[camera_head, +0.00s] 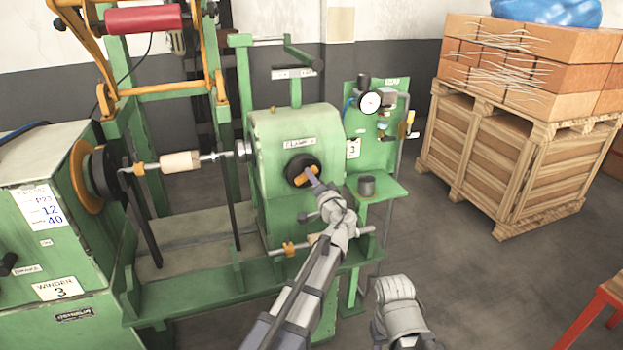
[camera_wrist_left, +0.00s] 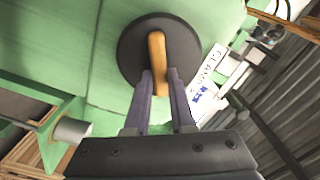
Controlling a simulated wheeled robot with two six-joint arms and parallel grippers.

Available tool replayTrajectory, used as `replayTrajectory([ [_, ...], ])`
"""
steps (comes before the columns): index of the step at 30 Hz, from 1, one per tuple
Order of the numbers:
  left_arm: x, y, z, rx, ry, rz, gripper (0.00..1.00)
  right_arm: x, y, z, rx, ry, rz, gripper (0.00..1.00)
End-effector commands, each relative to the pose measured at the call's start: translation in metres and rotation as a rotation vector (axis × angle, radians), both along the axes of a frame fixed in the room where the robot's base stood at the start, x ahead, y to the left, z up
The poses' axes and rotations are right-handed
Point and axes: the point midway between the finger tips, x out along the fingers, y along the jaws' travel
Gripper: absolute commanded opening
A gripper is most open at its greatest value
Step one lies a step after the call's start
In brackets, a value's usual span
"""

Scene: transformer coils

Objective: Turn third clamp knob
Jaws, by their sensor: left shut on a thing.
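The clamp knob is a black disc (camera_head: 302,170) with an orange grip bar (camera_head: 308,188), on the front of a green housing (camera_head: 297,130) under a "CLAMP" label (camera_head: 299,143). My left gripper (camera_head: 312,178) reaches it from below. In the left wrist view, the disc (camera_wrist_left: 128,55) and orange bar (camera_wrist_left: 156,50) are near the upper middle. The bar is almost upright in that picture. My left gripper's two fingers (camera_wrist_left: 160,78) are shut on the bar's lower part, one on each side.
A green shelf (camera_head: 384,187) with a grey cup (camera_head: 366,186) and a pressure gauge (camera_head: 369,103) stand right of the housing. A shaft with a wooden spool (camera_head: 180,162) is at left. The floor between is clear.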

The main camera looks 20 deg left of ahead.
Motion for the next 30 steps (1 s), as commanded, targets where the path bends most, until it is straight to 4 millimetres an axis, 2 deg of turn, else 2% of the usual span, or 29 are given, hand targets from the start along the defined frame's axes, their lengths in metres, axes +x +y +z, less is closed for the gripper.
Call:
replayTrajectory([
  [30,-0.001,-0.001,-0.012,0.798,0.541,-0.001,0.0,0.0,0.0,-0.012,0.0,0.0,0.0,0.5],
])
